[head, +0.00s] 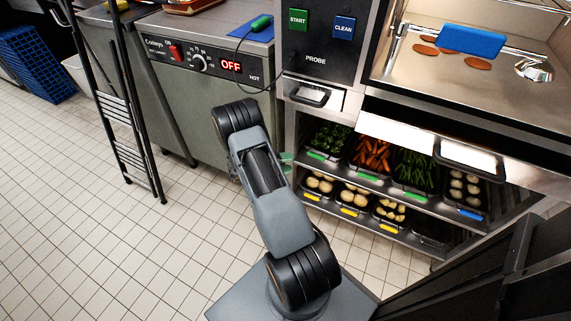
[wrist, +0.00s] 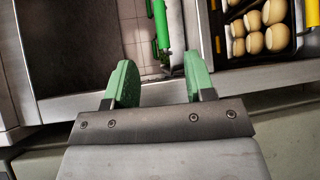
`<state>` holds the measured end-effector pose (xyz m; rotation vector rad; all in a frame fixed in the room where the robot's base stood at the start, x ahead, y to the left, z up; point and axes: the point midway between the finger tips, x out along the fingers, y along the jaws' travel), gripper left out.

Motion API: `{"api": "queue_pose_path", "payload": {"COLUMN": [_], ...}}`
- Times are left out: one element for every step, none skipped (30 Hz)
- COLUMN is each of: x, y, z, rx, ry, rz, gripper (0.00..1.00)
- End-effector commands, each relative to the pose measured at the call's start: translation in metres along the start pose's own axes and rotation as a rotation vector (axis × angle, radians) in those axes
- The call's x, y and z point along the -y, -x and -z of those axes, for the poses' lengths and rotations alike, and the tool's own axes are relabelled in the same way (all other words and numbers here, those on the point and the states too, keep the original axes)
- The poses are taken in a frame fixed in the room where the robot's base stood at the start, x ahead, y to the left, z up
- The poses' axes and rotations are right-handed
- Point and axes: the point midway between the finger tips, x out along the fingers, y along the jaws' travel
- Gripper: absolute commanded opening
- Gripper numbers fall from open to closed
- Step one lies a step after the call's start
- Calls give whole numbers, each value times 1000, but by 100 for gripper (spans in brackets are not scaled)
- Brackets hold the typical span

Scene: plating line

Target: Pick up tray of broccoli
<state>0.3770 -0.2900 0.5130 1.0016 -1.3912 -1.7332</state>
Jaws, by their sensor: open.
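The tray of broccoli (head: 317,156) is at the left end of the upper shelf in the head view, dark with a green front tab and green florets inside. My gripper (head: 287,162) is just left of the tray's front, its green fingertips partly hidden behind my arm. In the wrist view my gripper (wrist: 158,75) is open and nothing is held between its fingers. A green tab (wrist: 161,25) shows ahead of the gap between the fingers, with a little green matter beside it. I cannot tell whether the fingers touch anything.
Trays of carrots (head: 372,155) and green beans (head: 415,168) stand right of the broccoli. Yellow-tabbed trays of round pale food (head: 319,184) are on the lower shelf (head: 410,238). A counter unit (head: 205,110) and a stepladder (head: 125,115) are left; tiled floor (head: 100,240) is clear.

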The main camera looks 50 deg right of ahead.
Motion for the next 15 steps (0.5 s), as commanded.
{"api": "queue_pose_path", "payload": {"x": [1,1,1,1,1,2,2,2,2,2,2,2,2,2,2], "y": [-5,-9,-14,-19,-24,-31,-36,-42,-50,-56,-61,-68,-73,-78,-85], "z": [0,0,0,0,0,-1,0,-1,-1,-1,-1,-1,-1,-1,-1], "rx": [2,2,4,4,4,5,5,6,5,5,5,5,5,5,5], "ry": [0,0,0,0,0,0,0,0,0,0,0,0,0,0,0], "rz": [0,1,1,1,1,1,0,1,1,2,2,1,1,1,1], "gripper": [50,50,50,50,50,50,50,50,50,50,50,50,50,50,50]}}
